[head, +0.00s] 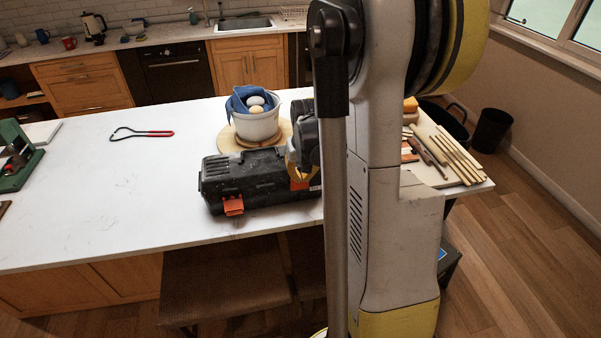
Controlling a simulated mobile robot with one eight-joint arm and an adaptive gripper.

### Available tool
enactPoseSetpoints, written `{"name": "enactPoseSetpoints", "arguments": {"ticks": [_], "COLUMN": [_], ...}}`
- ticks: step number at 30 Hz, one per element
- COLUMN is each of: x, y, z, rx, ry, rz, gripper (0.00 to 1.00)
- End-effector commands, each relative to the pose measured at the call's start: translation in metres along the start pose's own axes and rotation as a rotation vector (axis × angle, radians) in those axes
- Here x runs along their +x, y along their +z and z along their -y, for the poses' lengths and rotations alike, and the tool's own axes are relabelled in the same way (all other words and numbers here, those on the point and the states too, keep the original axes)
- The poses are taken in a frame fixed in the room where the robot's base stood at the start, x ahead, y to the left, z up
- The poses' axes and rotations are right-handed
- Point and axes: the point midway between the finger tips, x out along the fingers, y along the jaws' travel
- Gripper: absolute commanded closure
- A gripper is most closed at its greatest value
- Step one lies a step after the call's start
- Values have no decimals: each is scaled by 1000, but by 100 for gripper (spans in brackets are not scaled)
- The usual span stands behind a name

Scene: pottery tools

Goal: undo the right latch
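A black toolbox (245,174) with a ribbed lid lies on the white worktop (100,200), near its front edge. Its left latch (233,205) is orange and sits on the front face. The right latch (300,185) is orange too and shows only in part, beside my gripper. My gripper (302,174) is at the right end of the toolbox's front, very close to the right latch. My arm hides the toolbox's right end. I cannot tell whether the gripper touches the latch, or whether its fingers are apart.
A white pot (257,124) with a blue cloth stands on a round wooden board (227,138) behind the toolbox. Wooden sticks (455,156) lie at the right. Red-handled tongs (142,133) lie at the back left. The worktop's left-middle is clear. A stool (225,285) stands in front.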

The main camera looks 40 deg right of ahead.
Motion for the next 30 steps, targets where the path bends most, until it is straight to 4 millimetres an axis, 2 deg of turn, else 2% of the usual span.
{"name": "enactPoseSetpoints", "arguments": {"ticks": [18, 30], "x": [10, 13], "y": [29, 36], "z": [0, 0], "rx": [0, 0], "ry": [0, 0], "rz": [0, 0], "gripper": [100, 100]}}
